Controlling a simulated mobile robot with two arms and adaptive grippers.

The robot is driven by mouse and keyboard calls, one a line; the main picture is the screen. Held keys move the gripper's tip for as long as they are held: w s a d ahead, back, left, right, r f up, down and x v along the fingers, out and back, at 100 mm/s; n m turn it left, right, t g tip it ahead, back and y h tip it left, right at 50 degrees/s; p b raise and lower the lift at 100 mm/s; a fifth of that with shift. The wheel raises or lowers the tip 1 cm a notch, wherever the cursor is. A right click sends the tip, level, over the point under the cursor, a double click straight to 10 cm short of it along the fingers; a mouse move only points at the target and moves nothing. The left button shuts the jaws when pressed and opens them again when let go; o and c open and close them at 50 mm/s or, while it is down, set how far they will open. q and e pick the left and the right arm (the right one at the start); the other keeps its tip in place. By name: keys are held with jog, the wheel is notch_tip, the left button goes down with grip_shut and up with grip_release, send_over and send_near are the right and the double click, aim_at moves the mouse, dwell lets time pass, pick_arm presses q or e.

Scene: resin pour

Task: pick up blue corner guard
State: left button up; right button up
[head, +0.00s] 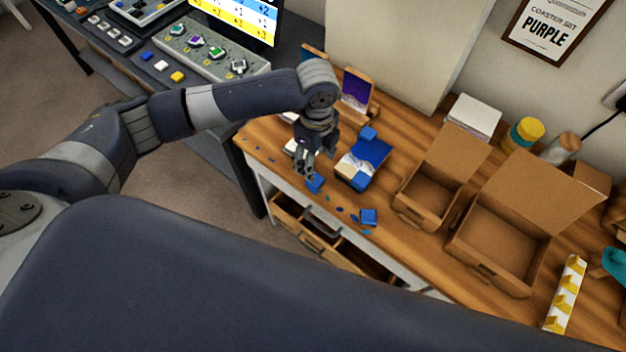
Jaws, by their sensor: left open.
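Small blue pieces that look like corner guards lie on the wooden table. One blue corner guard (315,184) is at the table's front edge, just below my left gripper (304,170). A second blue piece (369,217) lies further right near the front edge. A third blue piece (368,132) is at the back corner of a blue, white and tan coaster (365,158). My left gripper points down with its fingers open, close to the first guard. I cannot tell whether they touch it. My right gripper is not in view.
Small blue scraps (354,218) are scattered along the front edge. Two open cardboard boxes (427,196) (497,247) stand to the right. A white strip with yellow pieces (565,293) lies at far right. An open drawer (300,226) sits below the tabletop.

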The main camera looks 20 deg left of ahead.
aim_at(315, 182)
pick_arm(q)
notch_tip(315, 182, down, 3)
jog(key=shift+r, duration=0.15)
jog(key=shift+f+p, duration=0.3)
jog(key=shift+p, duration=0.1)
jog(key=f, duration=0.1)
jog(key=f+p, duration=0.1)
jog(key=f, duration=0.1)
jog(key=shift+s+a+f, duration=0.1)
jog(key=shift+s+f, duration=0.1)
jog(key=shift+f, duration=0.6)
jog(key=c, duration=0.8)
